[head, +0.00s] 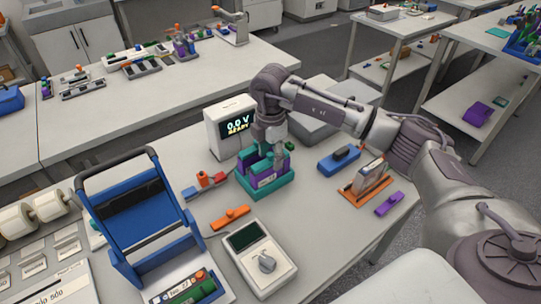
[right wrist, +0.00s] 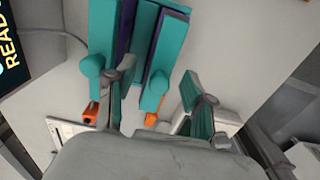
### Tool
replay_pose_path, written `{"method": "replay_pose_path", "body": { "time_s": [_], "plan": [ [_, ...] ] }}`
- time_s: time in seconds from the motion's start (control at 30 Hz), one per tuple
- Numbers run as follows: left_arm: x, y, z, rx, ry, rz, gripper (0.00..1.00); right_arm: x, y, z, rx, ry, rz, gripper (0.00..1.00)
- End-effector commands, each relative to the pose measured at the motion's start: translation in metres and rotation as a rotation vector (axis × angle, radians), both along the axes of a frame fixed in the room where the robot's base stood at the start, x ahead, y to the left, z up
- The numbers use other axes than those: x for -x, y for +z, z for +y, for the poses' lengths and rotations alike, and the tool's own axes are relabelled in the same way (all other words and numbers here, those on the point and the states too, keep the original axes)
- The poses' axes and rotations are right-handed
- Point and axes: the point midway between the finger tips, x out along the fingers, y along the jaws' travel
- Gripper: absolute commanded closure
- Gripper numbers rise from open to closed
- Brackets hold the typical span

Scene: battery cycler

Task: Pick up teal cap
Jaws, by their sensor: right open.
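In the head view, a teal block-like fixture (head: 268,188) with teal and purple upright parts stands on the bench in front of the white display box. My right gripper (head: 268,145) points down just above and at these parts; its fingertips are hard to make out there. In the right wrist view, my right gripper (right wrist: 157,92) is open. Between and beyond its fingers are teal parts with rounded knobs, one at the left (right wrist: 93,68) and one in the middle (right wrist: 155,88). I cannot tell which one is the teal cap, nor whether a finger touches it. My left gripper is not in view.
The display box (head: 230,125) reads "0.0 V READY". A blue frame stand (head: 135,215), a meter (head: 260,258), an orange piece (head: 230,217), an orange rack (head: 365,190) and a purple piece (head: 389,203) surround the fixture. Bare bench lies right of the meter.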

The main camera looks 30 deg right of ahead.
Motion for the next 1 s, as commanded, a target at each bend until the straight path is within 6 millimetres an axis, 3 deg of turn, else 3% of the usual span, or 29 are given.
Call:
{"method": "replay_pose_path", "body": {
  "time_s": [0.23, 0.53, 1.0],
  "plan": [
    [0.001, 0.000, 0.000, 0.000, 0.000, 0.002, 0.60, 0.000, -0.002, 0.000, -0.001, 0.001, -0.001, 0.47],
    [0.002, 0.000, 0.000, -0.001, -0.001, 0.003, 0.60, 0.000, -0.002, 0.000, -0.001, 0.001, -0.001, 0.96],
    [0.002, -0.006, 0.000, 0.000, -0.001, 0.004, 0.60, -0.001, 0.008, 0.001, -0.002, 0.001, -0.005, 0.96]
  ]
}}
